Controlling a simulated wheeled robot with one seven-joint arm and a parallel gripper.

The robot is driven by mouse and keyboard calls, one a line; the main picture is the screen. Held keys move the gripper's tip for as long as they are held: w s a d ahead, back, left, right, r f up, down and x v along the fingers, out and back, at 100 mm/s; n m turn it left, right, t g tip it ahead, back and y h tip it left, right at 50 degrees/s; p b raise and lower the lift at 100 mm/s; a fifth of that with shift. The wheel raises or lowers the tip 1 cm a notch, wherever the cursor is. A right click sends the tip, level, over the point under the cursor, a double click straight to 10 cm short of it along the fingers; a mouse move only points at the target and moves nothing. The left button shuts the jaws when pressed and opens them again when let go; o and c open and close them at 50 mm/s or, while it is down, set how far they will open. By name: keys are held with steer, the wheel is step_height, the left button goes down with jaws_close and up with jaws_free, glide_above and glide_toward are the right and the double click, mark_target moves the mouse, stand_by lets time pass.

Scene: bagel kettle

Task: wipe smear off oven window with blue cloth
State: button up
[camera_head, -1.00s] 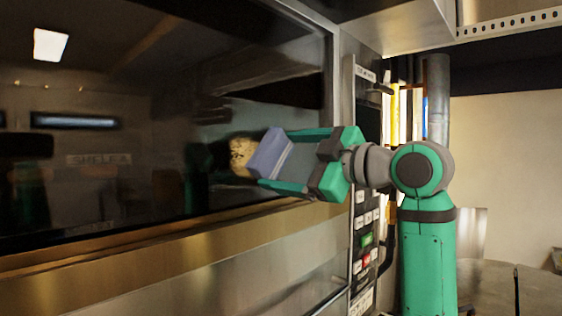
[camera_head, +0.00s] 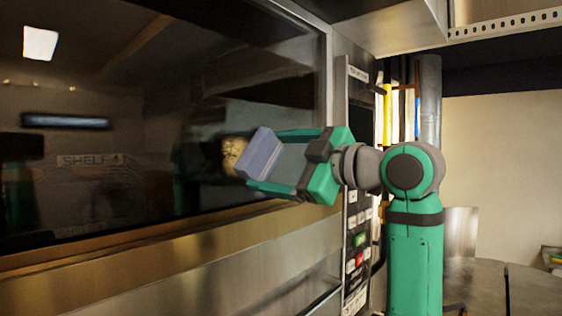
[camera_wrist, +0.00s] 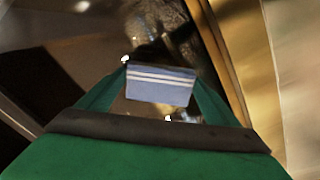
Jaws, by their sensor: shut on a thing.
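The blue cloth (camera_head: 264,154) is a folded block held between the fingers of my gripper (camera_head: 262,163). In the wrist view the cloth (camera_wrist: 160,85) shows pale stripes and sits between both green fingertips. The dark oven window (camera_head: 130,130) fills the left of the head view. A tan, speckled smear (camera_head: 234,152) shows at the window just left of the cloth, partly hidden behind it. The cloth is close to the glass; I cannot tell whether it touches. In the wrist view a greyish mottled patch (camera_wrist: 165,22) lies beyond the cloth.
A brass-coloured ledge (camera_head: 130,248) runs below the window. A control panel (camera_head: 357,245) with green and red buttons stands right of the oven, behind my arm. A metal hood (camera_head: 390,25) hangs above. A round table (camera_head: 480,285) is at the lower right.

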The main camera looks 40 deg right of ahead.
mark_target(255, 161)
steer(key=shift+s+a, duration=0.15)
steer(key=shift+a, duration=3.65)
steer(key=shift+s+r, duration=0.1)
steer(key=shift+d, duration=1.9)
steer(key=d, duration=0.5)
steer(key=w+d, duration=0.1)
steer(key=d, duration=0.1)
steer(key=shift+d, duration=0.15)
